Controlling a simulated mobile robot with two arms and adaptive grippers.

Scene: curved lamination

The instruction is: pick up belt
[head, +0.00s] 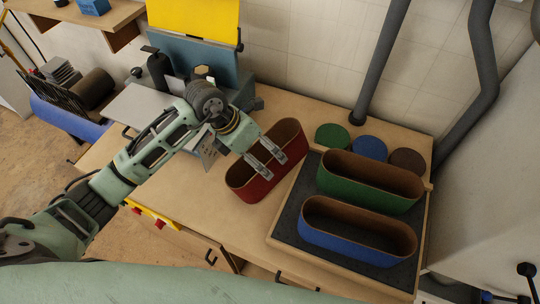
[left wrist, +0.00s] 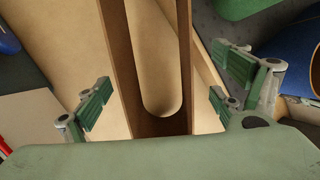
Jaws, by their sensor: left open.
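A red sanding belt (head: 288,160) stands on edge on the wooden workbench, an open loop with a brown inner face. My left gripper (head: 264,160) is open over it. In the left wrist view, the belt (left wrist: 185,60) runs between the finger pads of my left gripper (left wrist: 160,95), with a visible gap on each side. A green belt (head: 370,195) and a blue belt (head: 355,243) stand on a dark tray to the right of the red one. My right gripper is not in view.
The dark tray (head: 286,225) has a pale wooden rim. Green (head: 332,136), blue (head: 369,149) and brown (head: 407,160) round discs lie behind it. A grey machine with a yellow panel (head: 196,22) stands at the back left. Dark pipes (head: 380,60) rise behind the bench.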

